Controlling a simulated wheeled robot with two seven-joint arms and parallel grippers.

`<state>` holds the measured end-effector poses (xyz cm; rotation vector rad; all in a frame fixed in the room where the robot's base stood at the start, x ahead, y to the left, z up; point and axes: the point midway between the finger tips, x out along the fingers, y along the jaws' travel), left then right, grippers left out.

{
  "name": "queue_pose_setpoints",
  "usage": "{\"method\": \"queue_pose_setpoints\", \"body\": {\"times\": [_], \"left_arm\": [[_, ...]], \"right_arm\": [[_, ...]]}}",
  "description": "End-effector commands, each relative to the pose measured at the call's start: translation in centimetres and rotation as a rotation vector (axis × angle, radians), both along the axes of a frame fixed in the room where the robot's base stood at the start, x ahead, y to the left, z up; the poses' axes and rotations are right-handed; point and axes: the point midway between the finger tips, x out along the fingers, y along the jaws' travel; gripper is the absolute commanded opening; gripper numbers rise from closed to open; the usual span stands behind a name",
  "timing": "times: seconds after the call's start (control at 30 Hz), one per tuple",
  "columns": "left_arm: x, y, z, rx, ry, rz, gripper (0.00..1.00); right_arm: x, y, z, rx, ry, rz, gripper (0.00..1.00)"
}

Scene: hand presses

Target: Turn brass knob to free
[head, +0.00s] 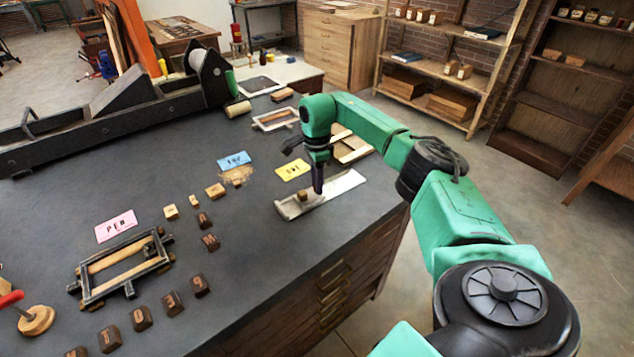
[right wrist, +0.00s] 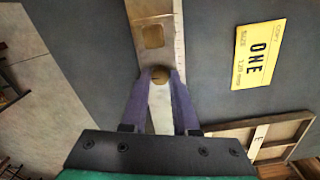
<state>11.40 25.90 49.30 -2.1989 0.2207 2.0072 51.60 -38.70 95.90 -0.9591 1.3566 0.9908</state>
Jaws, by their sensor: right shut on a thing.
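A pale metal composing stick (head: 345,185) lies flat near the right edge of the dark bench top. In the right wrist view the stick (right wrist: 165,112) runs up the picture, with a square brass-coloured block (right wrist: 153,37) on it. A small round brass knob (right wrist: 160,75) sits just below that block. My right gripper (head: 317,190) points down onto the stick. In the right wrist view its purple fingers (right wrist: 161,78) are shut on the knob, one on each side. In the head view the fingers hide the knob. My left gripper is not in view.
A yellow card (head: 293,170) reading ONE in the wrist view (right wrist: 259,53) lies beside the stick. A wooden frame (right wrist: 278,138) is near the gripper. Several wooden type blocks (head: 199,285), a pink card (head: 116,225) and a metal frame (head: 123,268) are farther left.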

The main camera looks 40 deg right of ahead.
Motion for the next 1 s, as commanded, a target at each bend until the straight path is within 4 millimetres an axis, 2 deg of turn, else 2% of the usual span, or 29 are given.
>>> {"method": "queue_pose_setpoints", "body": {"times": [0.3,0.73,0.77,1.0], "left_arm": [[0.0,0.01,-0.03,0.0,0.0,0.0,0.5],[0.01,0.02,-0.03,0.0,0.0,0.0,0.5],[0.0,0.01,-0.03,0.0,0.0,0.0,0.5],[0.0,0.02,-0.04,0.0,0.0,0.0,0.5]], "right_arm": [[0.07,0.02,0.14,0.001,-0.003,0.087,0.0],[0.07,0.03,0.13,0.001,-0.003,0.094,0.0],[0.07,0.03,0.12,0.001,-0.003,0.094,0.39],[0.04,0.02,0.06,0.001,-0.001,0.094,0.41]]}}
